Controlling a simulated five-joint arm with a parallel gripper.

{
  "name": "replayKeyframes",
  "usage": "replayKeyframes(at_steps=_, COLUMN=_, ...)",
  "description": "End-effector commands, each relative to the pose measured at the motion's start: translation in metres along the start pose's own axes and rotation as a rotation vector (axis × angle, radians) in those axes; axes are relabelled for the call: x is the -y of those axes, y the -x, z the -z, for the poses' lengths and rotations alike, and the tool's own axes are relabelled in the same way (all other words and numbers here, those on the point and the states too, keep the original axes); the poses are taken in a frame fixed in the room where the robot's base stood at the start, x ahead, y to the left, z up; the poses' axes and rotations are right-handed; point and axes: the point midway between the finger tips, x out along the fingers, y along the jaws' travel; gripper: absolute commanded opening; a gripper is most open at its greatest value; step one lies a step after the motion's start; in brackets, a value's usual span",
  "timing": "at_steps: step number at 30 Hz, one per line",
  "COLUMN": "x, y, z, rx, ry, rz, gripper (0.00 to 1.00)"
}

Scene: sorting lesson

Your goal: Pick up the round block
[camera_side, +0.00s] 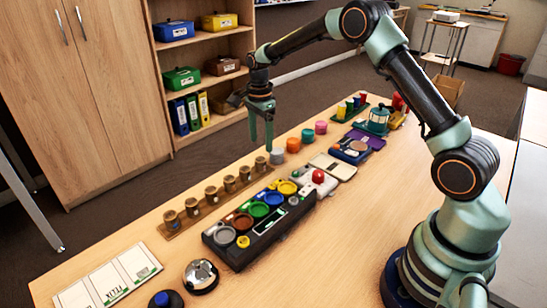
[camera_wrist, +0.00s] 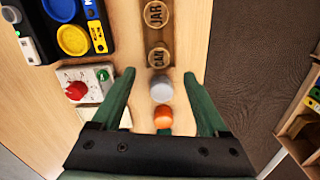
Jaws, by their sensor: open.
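I cannot tell which one the task means. My gripper (camera_side: 262,143) points down, open and empty, above the near end of this row. In the wrist view, the grey block (camera_wrist: 161,90) lies between my open fingers (camera_wrist: 158,75), with an orange block (camera_wrist: 163,118) just behind it, closer to the palm. No finger visibly touches a block.
A wooden strip with several jars (camera_side: 229,183) continues the row. A black tray with coloured dishes (camera_side: 240,255) and a white box with a red button (camera_side: 318,177) stand beside it. A bell (camera_side: 201,274) is in front. The table's edge runs behind the row.

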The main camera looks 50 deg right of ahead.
Motion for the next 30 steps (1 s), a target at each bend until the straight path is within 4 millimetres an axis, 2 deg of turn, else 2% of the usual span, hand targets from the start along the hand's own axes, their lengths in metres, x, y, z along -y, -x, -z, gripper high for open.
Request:
replayKeyframes(at_steps=3, x=0.000, y=-0.016, z=0.000, rx=0.000, ry=0.001, rz=-0.002, gripper=0.77)
replayKeyframes(at_steps=10, x=-0.001, y=-0.031, z=-0.002, rx=0.000, ry=0.002, rz=-0.001, gripper=0.77)
replayKeyframes(at_steps=18, x=-0.003, y=-0.068, z=-0.006, rx=0.000, ry=0.002, rz=-0.002, gripper=0.77)
replayKeyframes(at_steps=28, x=-0.002, y=-0.074, z=-0.006, rx=0.000, ry=0.002, rz=0.002, gripper=0.77)
replayKeyframes(at_steps=30, x=-0.002, y=-0.074, z=-0.006, rx=0.000, ry=0.002, rz=0.002, gripper=0.50)
